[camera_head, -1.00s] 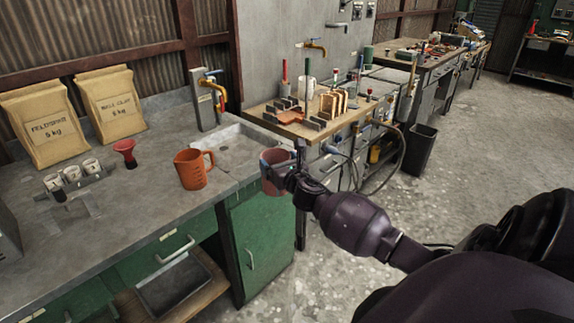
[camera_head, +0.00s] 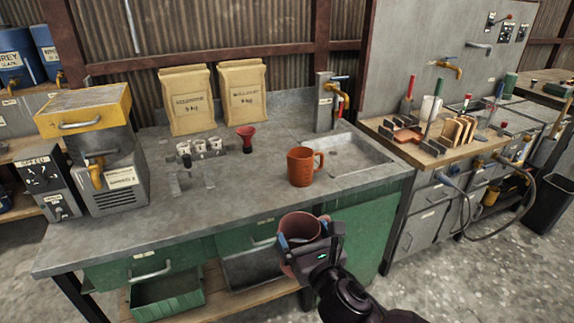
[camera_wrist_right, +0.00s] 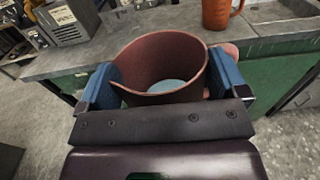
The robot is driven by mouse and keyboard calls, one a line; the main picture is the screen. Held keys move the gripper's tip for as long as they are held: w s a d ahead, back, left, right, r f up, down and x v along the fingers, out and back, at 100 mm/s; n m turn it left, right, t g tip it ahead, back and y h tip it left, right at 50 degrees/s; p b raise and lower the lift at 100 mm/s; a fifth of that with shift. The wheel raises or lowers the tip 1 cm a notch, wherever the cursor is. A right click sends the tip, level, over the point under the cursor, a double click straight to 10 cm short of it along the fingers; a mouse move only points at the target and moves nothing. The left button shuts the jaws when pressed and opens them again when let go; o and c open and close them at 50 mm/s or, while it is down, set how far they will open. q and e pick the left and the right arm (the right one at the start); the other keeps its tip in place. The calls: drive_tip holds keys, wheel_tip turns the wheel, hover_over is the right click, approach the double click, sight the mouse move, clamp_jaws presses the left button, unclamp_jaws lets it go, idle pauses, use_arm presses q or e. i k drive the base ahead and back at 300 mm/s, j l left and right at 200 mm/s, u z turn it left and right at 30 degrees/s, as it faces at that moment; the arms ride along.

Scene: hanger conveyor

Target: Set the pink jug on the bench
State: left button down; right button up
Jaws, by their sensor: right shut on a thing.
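The pink jug (camera_head: 299,228) is in my right gripper (camera_head: 304,246), in front of the bench's front edge in the head view. In the right wrist view the jug (camera_wrist_right: 160,60) stands roughly upright between the two blue fingers of the gripper (camera_wrist_right: 165,92), its open top showing. The gripper is shut on its sides. Its inner floor looks pale blue. The grey bench (camera_head: 230,200) lies just beyond the jug, with bare top near its front edge. My left gripper is not in view.
An orange jug (camera_head: 301,167) stands on the bench by the sink (camera_head: 350,155). A red funnel (camera_head: 246,138), a rack of small cups (camera_head: 200,149), two paper sacks (camera_head: 187,100) and a grey machine with a yellow top (camera_head: 95,150) stand farther back. The front middle is clear.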

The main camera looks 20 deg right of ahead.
sight(282, 152)
drive_tip(key=l+u, duration=0.2)
drive_tip(key=u, duration=0.15)
drive_tip(key=i+l+u, duration=0.1)
drive_tip(key=l+u, duration=0.5)
drive_tip(key=l, duration=1.05)
drive_tip(key=k+l+u, duration=0.15)
drive_tip(key=l, duration=0.6)
